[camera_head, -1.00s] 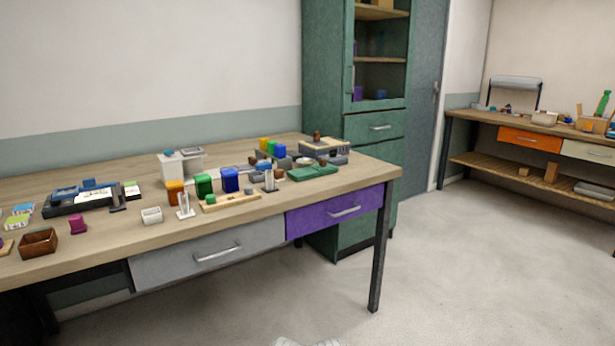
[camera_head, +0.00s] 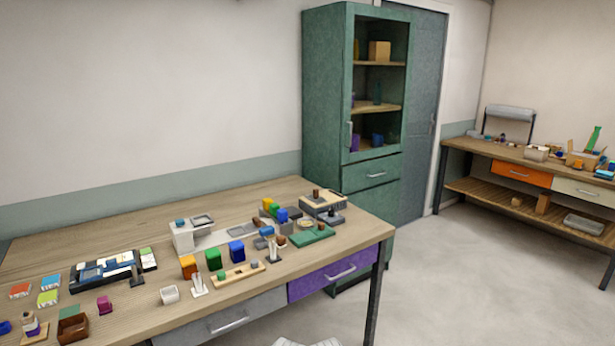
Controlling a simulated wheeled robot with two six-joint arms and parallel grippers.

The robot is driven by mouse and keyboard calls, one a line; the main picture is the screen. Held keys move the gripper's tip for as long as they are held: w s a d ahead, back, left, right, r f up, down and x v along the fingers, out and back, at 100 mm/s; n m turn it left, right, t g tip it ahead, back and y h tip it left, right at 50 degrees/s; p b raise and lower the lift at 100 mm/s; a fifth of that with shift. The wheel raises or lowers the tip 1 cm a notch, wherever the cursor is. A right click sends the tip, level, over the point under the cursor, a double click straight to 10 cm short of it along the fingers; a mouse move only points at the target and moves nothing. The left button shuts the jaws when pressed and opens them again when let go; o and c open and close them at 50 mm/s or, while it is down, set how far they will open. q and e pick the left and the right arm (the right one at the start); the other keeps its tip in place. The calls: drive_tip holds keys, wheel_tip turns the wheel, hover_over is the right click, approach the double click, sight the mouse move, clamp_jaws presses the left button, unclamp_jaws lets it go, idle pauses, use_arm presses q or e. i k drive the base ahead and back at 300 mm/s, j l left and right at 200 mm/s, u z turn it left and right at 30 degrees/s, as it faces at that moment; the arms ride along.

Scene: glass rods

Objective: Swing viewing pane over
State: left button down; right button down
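I cannot tell for certain which object is the viewing pane. On the near workbench (camera_head: 120,226), a white box-shaped device (camera_head: 184,237) stands towards the back. A small grey framed plate (camera_head: 202,220) sits beside its top at the right; whether it is hinged is too small to tell. Orange (camera_head: 188,267), green (camera_head: 213,259) and blue (camera_head: 236,251) blocks stand in front of it, by a wooden rod rack (camera_head: 238,273).
A green cabinet (camera_head: 328,130) with open-looking shelves stands behind the workbench's right end. A second bench (camera_head: 470,150) with an orange drawer stands at the far right. Clear floor (camera_head: 460,290) lies between them. A brown box (camera_head: 73,328) sits at the workbench's front left.

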sight(113, 264)
drive_tip(key=u, duration=1.35)
